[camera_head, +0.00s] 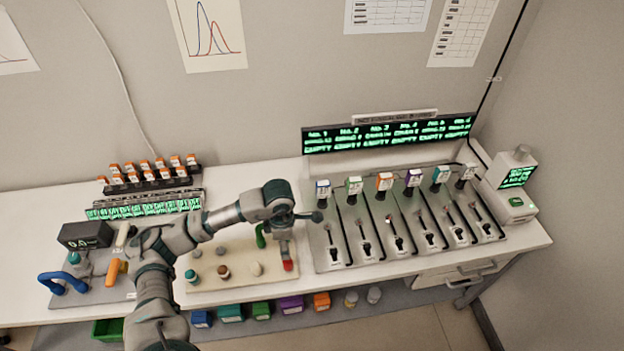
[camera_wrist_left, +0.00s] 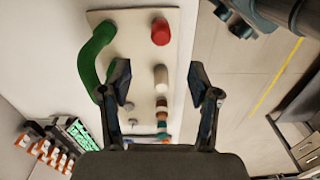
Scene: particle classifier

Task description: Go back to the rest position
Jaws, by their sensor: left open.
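My left arm comes in from the lower left of the head view and reaches over the bench. Its left gripper (camera_head: 292,218) is above the right part of a beige board (camera_head: 214,264). In the left wrist view the left gripper (camera_wrist_left: 167,85) has its two fingers apart with nothing between them. A green handle (camera_head: 260,236) and a red knob (camera_head: 288,266) are on the board near the gripper. The green handle (camera_wrist_left: 93,58) and red knob (camera_wrist_left: 160,32) also show beyond the fingers in the wrist view. My right gripper is not in view.
A slanted panel with several levers (camera_head: 396,240) stands to the right, under a green-lit display (camera_head: 390,133). Orange-capped vials (camera_head: 147,172) stand in a rack at the back left. A blue handle (camera_head: 62,283) is at the left. Coloured boxes (camera_head: 291,304) sit below the bench's front edge.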

